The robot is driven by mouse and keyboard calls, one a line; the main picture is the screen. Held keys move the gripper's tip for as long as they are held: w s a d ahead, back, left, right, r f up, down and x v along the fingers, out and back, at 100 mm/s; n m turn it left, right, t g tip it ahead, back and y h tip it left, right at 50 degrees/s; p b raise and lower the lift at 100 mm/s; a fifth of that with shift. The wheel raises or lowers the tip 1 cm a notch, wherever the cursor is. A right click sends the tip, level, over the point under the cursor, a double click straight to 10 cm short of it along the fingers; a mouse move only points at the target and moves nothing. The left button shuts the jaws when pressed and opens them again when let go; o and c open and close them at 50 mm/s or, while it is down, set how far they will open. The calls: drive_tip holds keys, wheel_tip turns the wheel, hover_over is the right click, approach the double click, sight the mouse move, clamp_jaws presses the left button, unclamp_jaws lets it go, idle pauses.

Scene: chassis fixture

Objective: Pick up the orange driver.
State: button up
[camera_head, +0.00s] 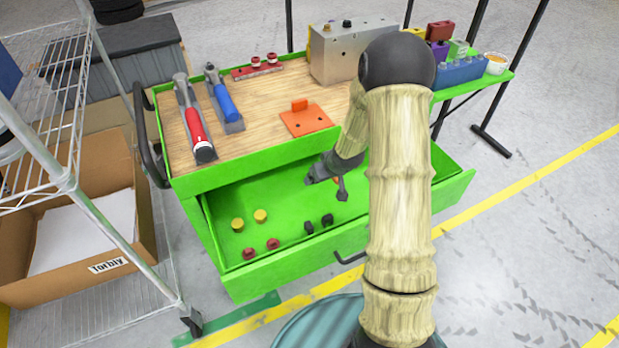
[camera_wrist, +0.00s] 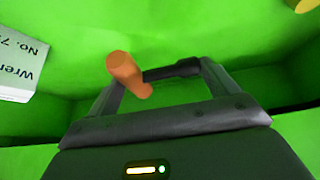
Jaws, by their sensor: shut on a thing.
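The orange driver shows in the wrist view with an orange handle (camera_wrist: 126,72) at the left finger and a dark shaft reaching toward the right finger. My gripper (camera_wrist: 162,82) is shut on it, with the driver lying crosswise between the fingers. In the head view my gripper (camera_head: 326,184) is inside the open green drawer (camera_head: 285,262), in its right part. I cannot tell whether the driver touches the drawer floor.
The drawer also holds yellow pieces (camera_head: 260,215), red pieces (camera_head: 273,244) and black pieces (camera_head: 327,220). A white labelled box (camera_wrist: 18,65) lies left in the wrist view. The wooden cart top (camera_head: 262,100) overhangs the drawer's back, carrying a red-handled tool (camera_head: 194,122) and an orange bracket (camera_head: 305,120).

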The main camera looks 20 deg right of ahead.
drive_tip(key=w+d+p, duration=0.2)
drive_tip(key=d+p, duration=0.1)
drive_tip(key=d, duration=0.8)
drive_tip(key=shift+d, duration=0.4)
drive_tip(key=shift+w, duration=0.1)
